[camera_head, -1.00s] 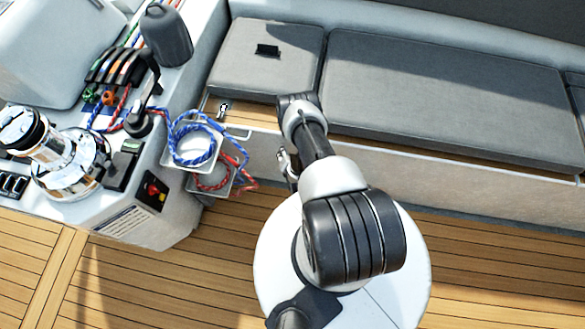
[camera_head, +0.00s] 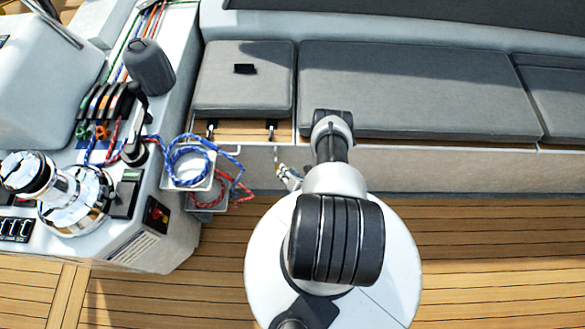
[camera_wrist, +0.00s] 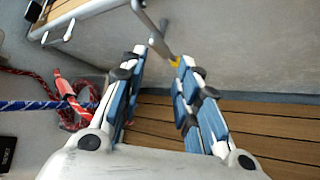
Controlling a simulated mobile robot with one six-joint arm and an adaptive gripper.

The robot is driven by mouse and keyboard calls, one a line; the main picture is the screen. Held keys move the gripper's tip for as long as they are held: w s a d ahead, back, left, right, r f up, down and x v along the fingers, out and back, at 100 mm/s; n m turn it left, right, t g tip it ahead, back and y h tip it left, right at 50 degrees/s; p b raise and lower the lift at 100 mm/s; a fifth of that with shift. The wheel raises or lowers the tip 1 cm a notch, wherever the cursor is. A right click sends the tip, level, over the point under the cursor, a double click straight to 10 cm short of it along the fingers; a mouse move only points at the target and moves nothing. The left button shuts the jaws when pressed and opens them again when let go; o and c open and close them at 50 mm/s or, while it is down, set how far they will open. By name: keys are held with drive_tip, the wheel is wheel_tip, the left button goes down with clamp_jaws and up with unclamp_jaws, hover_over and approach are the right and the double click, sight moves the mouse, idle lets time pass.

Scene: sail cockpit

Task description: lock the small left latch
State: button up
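The small left latch (camera_head: 211,128) is a small dark and metallic fitting on the wooden edge below the small grey seat cushion, in the head view. A similar second latch (camera_head: 271,130) sits to its right. I cannot tell whether either is locked. My gripper (camera_head: 289,178) is below and right of both latches, in front of the pale bench face, partly hidden by my arm. In the wrist view my gripper (camera_wrist: 160,88) has its blue-padded fingers apart with nothing between them. A metal rod with a yellow tip (camera_wrist: 155,38) hangs just beyond the fingertips.
Coiled blue rope (camera_head: 187,165) and red rope (camera_head: 212,190) hang in holders left of my gripper, close below the left latch. The winch console (camera_head: 130,235) stands at left. The small cushion (camera_head: 243,90) lies above the latches. The wooden deck (camera_head: 480,250) is clear at right.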

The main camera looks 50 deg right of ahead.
drive_tip(key=shift+p+v, duration=1.15)
drive_tip(key=shift+v, duration=1.45)
